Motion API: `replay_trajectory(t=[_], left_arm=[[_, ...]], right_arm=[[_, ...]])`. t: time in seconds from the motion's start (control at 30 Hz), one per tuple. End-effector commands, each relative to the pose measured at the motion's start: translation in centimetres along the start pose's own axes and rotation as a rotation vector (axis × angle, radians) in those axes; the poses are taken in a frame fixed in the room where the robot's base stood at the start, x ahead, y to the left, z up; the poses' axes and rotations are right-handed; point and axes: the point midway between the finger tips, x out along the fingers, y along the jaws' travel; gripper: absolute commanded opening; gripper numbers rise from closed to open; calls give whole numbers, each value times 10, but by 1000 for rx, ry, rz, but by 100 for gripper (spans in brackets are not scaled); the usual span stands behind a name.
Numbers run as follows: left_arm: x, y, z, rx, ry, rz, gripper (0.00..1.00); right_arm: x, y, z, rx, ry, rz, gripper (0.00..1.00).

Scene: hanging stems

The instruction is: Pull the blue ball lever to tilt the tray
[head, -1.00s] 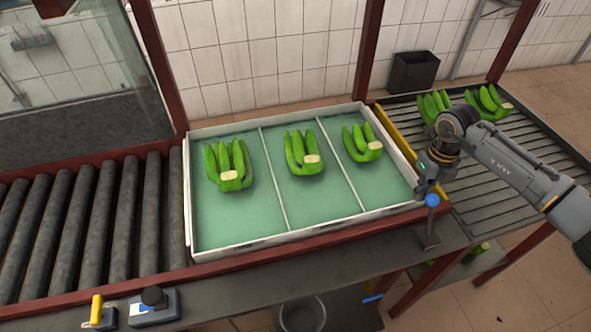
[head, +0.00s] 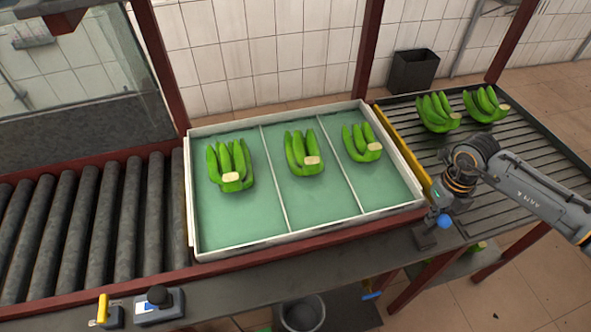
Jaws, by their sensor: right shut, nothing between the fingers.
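The blue ball (head: 444,221) tops a short lever on a dark base (head: 425,237) at the front right of the tray. The lever leans to the right and toward me. My right gripper (head: 440,203) is shut and empty, just behind the ball. I cannot tell whether it touches the ball. The white-rimmed tray (head: 320,228) has a green floor in three compartments, each holding a green banana bunch (head: 230,166). The tray shows no clear tilt. My left gripper is out of view.
Rollers (head: 95,225) lie left of the tray. A slatted conveyor (head: 500,160) with two more bunches lies to the right, past a yellow bar (head: 403,150). A control box (head: 160,304) and a yellow-handled switch (head: 104,312) sit at the front left. A bucket (head: 303,313) stands below.

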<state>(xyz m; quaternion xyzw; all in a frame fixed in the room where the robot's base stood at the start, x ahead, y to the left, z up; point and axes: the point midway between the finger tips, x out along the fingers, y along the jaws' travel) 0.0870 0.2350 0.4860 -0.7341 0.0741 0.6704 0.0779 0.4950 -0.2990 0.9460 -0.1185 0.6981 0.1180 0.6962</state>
Motion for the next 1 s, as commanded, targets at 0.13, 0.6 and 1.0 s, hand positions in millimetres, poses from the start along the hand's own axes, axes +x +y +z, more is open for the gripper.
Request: replay_trajectory(t=[0.13, 0.6, 1.0], left_arm=[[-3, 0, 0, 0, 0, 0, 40], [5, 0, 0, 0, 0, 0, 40], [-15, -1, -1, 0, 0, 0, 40]], right_arm=[[2, -1, -14, 2, 10, -1, 0], [3, 0, -8, 2, 8, 0, 0], [-31, -1, -4, 1, 0, 0, 0]])
